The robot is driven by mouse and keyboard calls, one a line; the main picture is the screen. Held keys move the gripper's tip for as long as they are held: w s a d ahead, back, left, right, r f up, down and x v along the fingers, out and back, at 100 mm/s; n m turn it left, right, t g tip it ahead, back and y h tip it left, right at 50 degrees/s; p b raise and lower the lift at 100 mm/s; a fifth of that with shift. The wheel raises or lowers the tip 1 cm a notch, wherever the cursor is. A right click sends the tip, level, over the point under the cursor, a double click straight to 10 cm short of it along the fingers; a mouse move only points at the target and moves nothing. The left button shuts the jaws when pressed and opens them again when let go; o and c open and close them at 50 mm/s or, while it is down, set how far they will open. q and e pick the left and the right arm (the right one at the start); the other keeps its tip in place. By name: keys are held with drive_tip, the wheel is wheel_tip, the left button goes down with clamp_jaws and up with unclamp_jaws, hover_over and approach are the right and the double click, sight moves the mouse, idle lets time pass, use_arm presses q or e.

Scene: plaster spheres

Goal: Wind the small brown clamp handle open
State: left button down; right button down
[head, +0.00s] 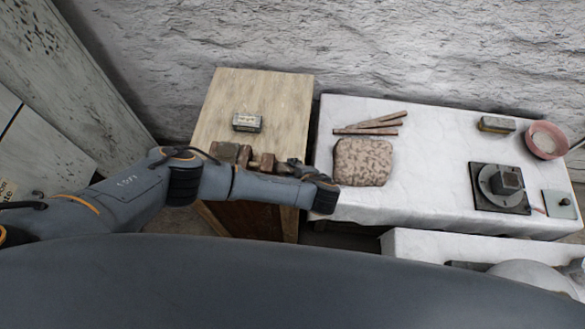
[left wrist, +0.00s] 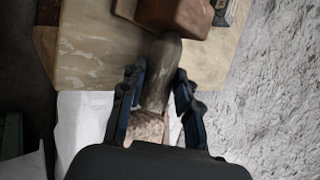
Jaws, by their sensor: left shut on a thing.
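The clamp (head: 245,157) is a row of brown blocks at the front of the wooden bench, partly covered by my left arm in the head view. Its brown jaw block (left wrist: 178,14) shows at the top of the left wrist view. The brownish handle (left wrist: 158,85) runs down from that block between the two dark fingers of my left gripper (left wrist: 160,70). The gripper is shut on the handle. In the head view my left gripper (head: 294,167) is at the clamp's right end, small and partly hidden by my own wrist; the handle cannot be made out there.
The wooden bench (head: 265,95) carries a small grey box (head: 247,122) behind the clamp. To the right, a white-covered table (head: 430,150) holds a speckled cushion-like block (head: 363,162), wooden sticks (head: 372,125), a dark turntable (head: 500,188) and a pink bowl (head: 545,141). A rough wall stands behind.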

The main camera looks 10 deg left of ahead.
use_arm(q)
drive_tip(key=c, duration=1)
unclamp_jaws()
drive_tip(key=shift+o, duration=0.2)
drive_tip(key=v, duration=1.2)
